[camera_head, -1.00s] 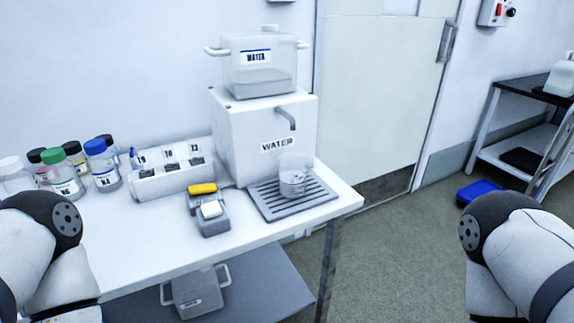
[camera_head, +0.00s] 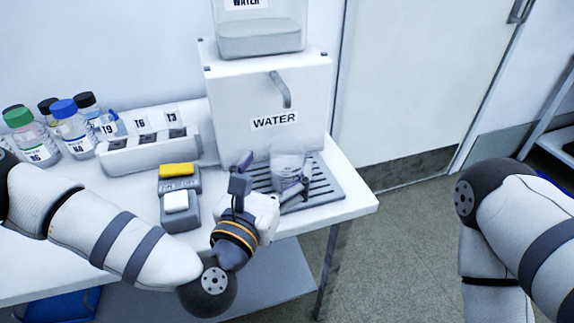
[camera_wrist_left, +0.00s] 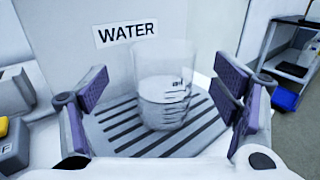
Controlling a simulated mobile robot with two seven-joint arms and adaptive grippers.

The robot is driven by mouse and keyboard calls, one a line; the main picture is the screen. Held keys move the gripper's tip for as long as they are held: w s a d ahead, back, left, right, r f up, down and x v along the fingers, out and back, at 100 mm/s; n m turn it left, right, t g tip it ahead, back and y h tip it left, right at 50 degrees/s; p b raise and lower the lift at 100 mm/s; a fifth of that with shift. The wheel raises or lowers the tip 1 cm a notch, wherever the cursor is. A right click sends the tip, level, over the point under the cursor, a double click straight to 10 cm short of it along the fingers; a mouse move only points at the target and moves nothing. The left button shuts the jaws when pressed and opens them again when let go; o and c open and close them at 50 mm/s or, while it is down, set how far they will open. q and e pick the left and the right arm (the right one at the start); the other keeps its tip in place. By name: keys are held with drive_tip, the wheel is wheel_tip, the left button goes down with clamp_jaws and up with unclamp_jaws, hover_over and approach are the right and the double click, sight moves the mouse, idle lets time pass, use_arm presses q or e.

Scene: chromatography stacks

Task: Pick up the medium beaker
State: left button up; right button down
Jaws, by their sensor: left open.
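The clear glass beaker (camera_head: 287,160) stands upright on the slatted drip tray (camera_head: 328,186) under the tap of the white water dispenser. In the left wrist view the beaker (camera_wrist_left: 163,92) shows graduation marks and stands between my two fingers, with gaps on both sides. My left gripper (camera_head: 272,174) is open in front of the beaker, and its fingers partly hide the beaker's lower part in the head view. My right arm (camera_head: 500,220) shows at the right edge; its gripper is out of frame.
The WATER dispenser (camera_head: 266,92) with its tap stands right behind the beaker. Left of the tray are a grey block with yellow and white pieces (camera_head: 178,196), a labelled rack (camera_head: 148,150) and several bottles (camera_head: 70,128). The table's right edge is close to the tray.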

sight(292, 142)
use_arm(q)
drive_tip(key=x, duration=0.5)
drive_tip(key=shift+d+f, duration=0.15)
drive_tip(key=shift+d, duration=0.1)
drive_tip(key=c, duration=1.5)
drive_tip(key=shift+o, duration=0.2)
